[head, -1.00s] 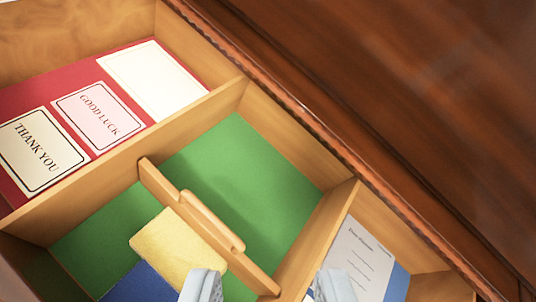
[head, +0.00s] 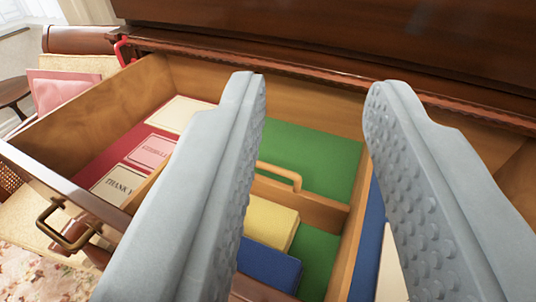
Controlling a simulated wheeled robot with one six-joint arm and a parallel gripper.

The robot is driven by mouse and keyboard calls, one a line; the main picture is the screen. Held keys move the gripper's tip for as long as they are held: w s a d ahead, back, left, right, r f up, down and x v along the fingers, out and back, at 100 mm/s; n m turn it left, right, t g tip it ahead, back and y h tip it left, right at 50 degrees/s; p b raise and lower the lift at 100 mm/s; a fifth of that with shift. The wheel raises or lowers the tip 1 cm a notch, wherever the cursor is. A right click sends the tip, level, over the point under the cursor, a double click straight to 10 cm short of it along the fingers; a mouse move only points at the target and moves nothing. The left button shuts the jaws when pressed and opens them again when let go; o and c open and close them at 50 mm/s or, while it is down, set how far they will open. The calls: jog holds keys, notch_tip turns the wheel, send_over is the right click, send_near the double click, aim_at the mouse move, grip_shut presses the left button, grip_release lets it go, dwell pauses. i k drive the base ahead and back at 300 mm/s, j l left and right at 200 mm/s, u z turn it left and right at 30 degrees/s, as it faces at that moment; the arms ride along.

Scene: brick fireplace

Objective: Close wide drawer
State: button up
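The wide drawer (head: 95,122) stands pulled out of a dark wooden cabinet. Its inside is split by wooden dividers. Its front panel (head: 62,184) with a brass handle (head: 68,228) shows at the lower left. My gripper (head: 315,85) is open and empty, with its two grey fingers apart above the drawer. The fingers hide parts of the compartments and most of the front panel.
The drawer holds cards (head: 149,152) on a red base, a yellow block (head: 268,222) and a blue block (head: 268,268) on green lining. A chair with a pink cushion (head: 65,92) stands at the left. A dark table (head: 12,92) is at the far left.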

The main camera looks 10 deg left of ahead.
aim_at(314, 132)
jog(key=k+l+u, duration=0.1)
jog(key=k+u, duration=0.3)
jog(key=k+l, duration=0.15)
jog(key=k+l+u, duration=0.15)
jog(key=k, duration=0.25)
